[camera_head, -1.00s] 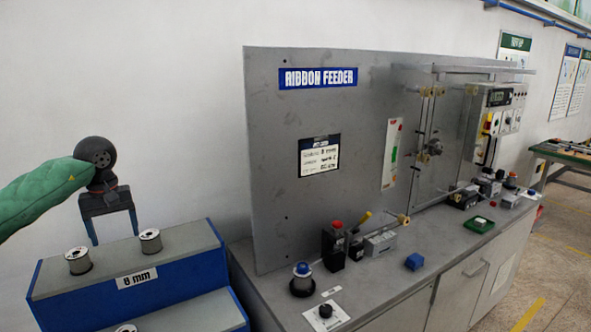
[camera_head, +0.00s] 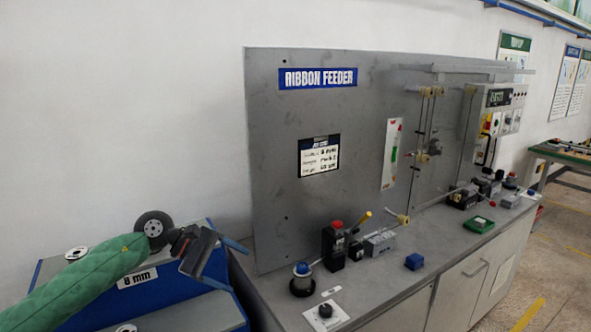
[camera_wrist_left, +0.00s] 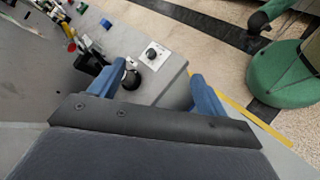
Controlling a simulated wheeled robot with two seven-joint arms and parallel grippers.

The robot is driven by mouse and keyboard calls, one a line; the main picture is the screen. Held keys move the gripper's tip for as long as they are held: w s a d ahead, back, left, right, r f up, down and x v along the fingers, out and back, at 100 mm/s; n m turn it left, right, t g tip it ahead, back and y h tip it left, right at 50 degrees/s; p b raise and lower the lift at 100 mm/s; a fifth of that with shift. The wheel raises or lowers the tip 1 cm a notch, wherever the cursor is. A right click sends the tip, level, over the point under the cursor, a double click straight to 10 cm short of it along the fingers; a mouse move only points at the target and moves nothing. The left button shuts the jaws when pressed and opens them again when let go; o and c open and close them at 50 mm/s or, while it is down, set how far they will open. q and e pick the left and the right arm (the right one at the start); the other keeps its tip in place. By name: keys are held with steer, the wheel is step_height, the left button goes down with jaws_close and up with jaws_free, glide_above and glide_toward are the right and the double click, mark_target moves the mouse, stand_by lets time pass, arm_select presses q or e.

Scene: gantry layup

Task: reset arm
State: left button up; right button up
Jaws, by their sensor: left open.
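My left arm, in a green sleeve, comes in from the left in the head view. My left gripper (camera_head: 231,266) is in front of the stepped blue rack and points right toward the ribbon feeder bench (camera_head: 262,284). In the left wrist view its two blue fingers (camera_wrist_left: 156,88) are spread apart with nothing between them. The bench corner and a black knob on a white plate (camera_wrist_left: 152,55) show beyond the fingers. My right gripper is not seen in the head view.
The rack (camera_head: 205,312) with the 8 mm label holds spools, one (camera_head: 76,253) at its left, partly covered by my arm. A blue-topped black knob (camera_head: 302,280) and a red-topped box (camera_head: 334,246) stand on the bench. A grey panel rises behind.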

arm_select(q)
steer(key=s+d+r+n+t+h, duration=0.35)
steer(key=d+n+t+h, duration=0.45)
steer(key=n, duration=0.6)
steer(key=s+a+f+m+t+y, duration=0.2)
steer(key=a+f+m+y, duration=0.35)
steer(key=m, duration=0.65)
steer(key=s+a+f+m+t+y, duration=0.25)
steer(key=f+m+y, duration=0.5)
steer(key=m, duration=0.45)
steer(key=s+a+f+m+t+y, duration=0.1)
steer(key=a+f+m+t+y, duration=0.35)
steer(key=m, duration=0.75)
steer(key=s+a+f+n+g+y, duration=0.1)
steer(key=s+f+n+g, duration=0.55)
steer(key=s, duration=0.65)
steer(key=s+a+f+n+g+y, duration=0.1)
steer(key=s+f+n+g, duration=0.3)
steer(key=s+f+g, duration=0.55)
steer(key=s+d+f, duration=0.1)
steer(key=s+f, duration=0.1)
steer(key=f, duration=0.9)
steer(key=s+d+f, duration=0.2)
steer(key=f, duration=1)
steer(key=s+d+f, duration=0.2)
steer(key=f, duration=1)
steer(key=shift+s+h, duration=0.3)
steer(key=shift+h, duration=0.05)
